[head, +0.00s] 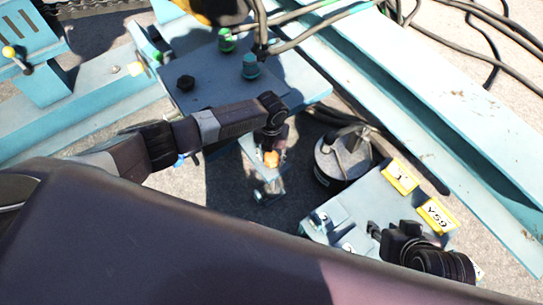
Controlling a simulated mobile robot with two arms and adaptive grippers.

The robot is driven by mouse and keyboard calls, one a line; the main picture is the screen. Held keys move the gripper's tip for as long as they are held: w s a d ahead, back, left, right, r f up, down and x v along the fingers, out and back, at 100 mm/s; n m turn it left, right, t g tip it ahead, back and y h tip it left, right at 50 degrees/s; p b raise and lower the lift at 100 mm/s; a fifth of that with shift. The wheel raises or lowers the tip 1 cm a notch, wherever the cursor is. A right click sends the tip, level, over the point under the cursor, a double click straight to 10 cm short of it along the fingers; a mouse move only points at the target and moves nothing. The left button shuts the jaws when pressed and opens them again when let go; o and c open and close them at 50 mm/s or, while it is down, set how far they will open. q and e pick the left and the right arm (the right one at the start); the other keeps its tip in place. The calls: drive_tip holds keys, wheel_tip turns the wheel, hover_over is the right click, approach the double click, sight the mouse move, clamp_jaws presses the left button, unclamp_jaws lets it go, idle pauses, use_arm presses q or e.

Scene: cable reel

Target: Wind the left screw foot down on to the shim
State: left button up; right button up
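My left gripper (270,148) points down beside the edge of the blue machine plate. Its fingertips are at a small orange-brown piece (271,159), which may be the head of the left screw foot. I cannot tell whether the fingers are closed on it or only around it. Below it is a narrow light-blue bracket (268,187) with small metal parts near the floor. I cannot make out the shim or the foot's lower end. My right gripper (376,231) is low at the right, over a blue box; its finger opening is unclear.
The blue plate (205,85) carries green cable glands (249,66) and a dark bolt. A round black and silver device (343,160) stands right of my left gripper. The blue box (345,207) bears yellow labels (400,176). Long blue beams (440,90) and black cables lie at upper right.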

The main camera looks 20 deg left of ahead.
sight(271, 157)
use_arm(q)
drive_tip(key=shift+o, duration=1.2)
drive_tip(key=shift+r, duration=0.15)
wheel_tip(271, 157, up, 12)
